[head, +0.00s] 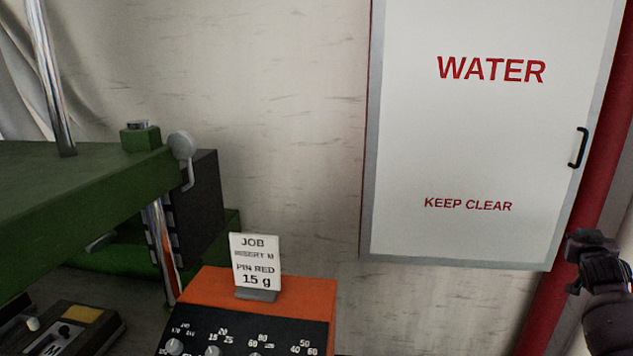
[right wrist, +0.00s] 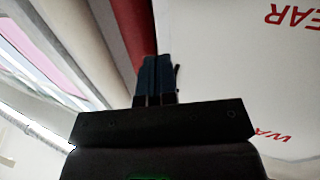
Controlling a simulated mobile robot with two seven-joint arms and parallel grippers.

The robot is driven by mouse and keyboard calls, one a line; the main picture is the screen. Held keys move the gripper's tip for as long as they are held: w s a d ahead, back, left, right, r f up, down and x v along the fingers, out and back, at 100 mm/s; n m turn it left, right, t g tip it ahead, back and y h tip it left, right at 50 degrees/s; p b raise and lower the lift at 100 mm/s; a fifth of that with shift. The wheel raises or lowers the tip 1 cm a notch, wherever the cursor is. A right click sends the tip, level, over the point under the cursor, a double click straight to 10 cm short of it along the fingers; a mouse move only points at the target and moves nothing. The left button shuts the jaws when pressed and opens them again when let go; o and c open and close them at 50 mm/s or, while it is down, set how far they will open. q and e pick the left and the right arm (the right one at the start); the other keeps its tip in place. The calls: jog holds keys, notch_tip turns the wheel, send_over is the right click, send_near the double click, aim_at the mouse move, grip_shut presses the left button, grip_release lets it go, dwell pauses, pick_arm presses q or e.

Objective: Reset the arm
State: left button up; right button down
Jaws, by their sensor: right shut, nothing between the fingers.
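My right gripper (head: 584,246) is at the right edge of the head view, in front of the red pipe and just right of the white cabinet's lower right corner. In the right wrist view its fingers (right wrist: 155,75) are together, shut and empty. My left gripper does not show in either view.
A white cabinet (head: 480,130) marked WATER, KEEP CLEAR hangs on the wall beside a red pipe (head: 545,305). An orange control box (head: 310,290) with dials carries a job card (head: 255,260). A green machine (head: 80,185) stands at the left. Bare wall lies between machine and cabinet.

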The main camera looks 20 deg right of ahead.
jog(key=w+a+f+n+t+y, duration=0.1)
jog(key=w+a+n+y, duration=0.15)
jog(key=a, duration=0.35)
jog(key=w+a+f+n+t+y, duration=0.1)
jog(key=w+a+n, duration=0.15)
jog(key=a, duration=0.35)
jog(key=s+a+f+n+y, duration=0.2)
jog(key=a+f, duration=0.4)
jog(key=a, duration=0.2)
jog(key=s+a+f+n+y, duration=0.2)
jog(key=a+f, duration=0.4)
jog(key=a, duration=0.2)
jog(key=s+a+f+g+y, duration=0.2)
jog(key=s+a+f, duration=0.6)
jog(key=s+a, duration=0.4)
jog(key=s+a+f+g+y, duration=0.1)
jog(key=s+a+f+y, duration=0.2)
jog(key=s+a+f, duration=0.6)
jog(key=s+a, duration=0.3)
jog(key=shift+a+f+g, duration=0.2)
jog(key=shift+a+g, duration=0.15)
jog(key=shift+g, duration=0.05)
